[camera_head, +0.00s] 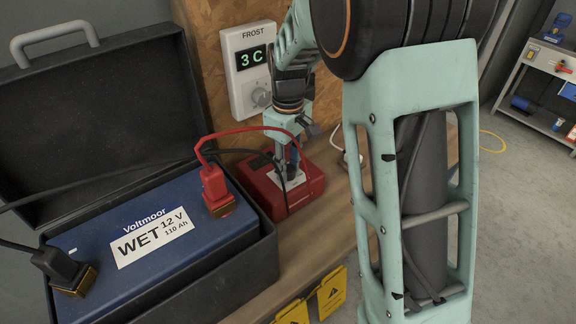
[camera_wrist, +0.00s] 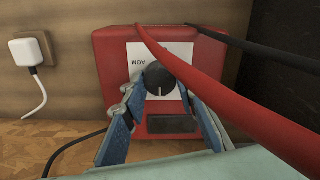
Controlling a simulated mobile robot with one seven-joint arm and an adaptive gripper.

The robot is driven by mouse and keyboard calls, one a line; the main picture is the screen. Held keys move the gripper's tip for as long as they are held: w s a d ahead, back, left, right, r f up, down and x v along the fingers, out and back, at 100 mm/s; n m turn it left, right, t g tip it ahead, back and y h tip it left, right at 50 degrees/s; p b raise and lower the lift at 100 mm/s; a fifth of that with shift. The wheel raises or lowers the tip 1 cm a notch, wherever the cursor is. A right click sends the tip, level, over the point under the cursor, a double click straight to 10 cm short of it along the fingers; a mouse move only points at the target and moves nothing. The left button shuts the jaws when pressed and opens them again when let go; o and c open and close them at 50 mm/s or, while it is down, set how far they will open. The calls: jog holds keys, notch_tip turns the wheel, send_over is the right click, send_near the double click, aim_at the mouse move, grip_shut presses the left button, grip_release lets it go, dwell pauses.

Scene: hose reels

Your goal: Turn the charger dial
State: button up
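The charger (camera_head: 312,183) is a red box on the wooden bench, right of the battery. In the wrist view the charger (camera_wrist: 112,62) fills the middle. Its round black dial (camera_wrist: 159,78) sits on a white label (camera_wrist: 180,50) reading AGM upside down. A pale line on the dial points down in the picture. My gripper (camera_wrist: 162,88) has one blue finger on each side of the dial. The fingers are apart, with a small gap at the right; contact at the left cannot be told. In the head view my gripper (camera_head: 288,168) hides the dial.
The blue battery (camera_head: 90,235), labelled WET 12 V, sits in an open black case (camera_head: 250,262). Red cable (camera_wrist: 195,80) and black cable (camera_wrist: 260,45) cross near the charger. A FROST thermostat (camera_head: 243,58) showing 3 C is on the wall behind. A white plug (camera_wrist: 27,52) is left in the wrist view.

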jog(key=c, duration=0.5)
jog(key=shift+o, duration=0.2)
jog(key=shift+m, duration=0.3)
jog(key=m+p, duration=0.1)
jog(key=m, duration=0.4)
jog(key=m+p, duration=0.1)
jog(key=m, duration=0.5)
dwell(0.3)
jog(key=o, duration=1.2)
jog(key=shift+c, duration=0.2)
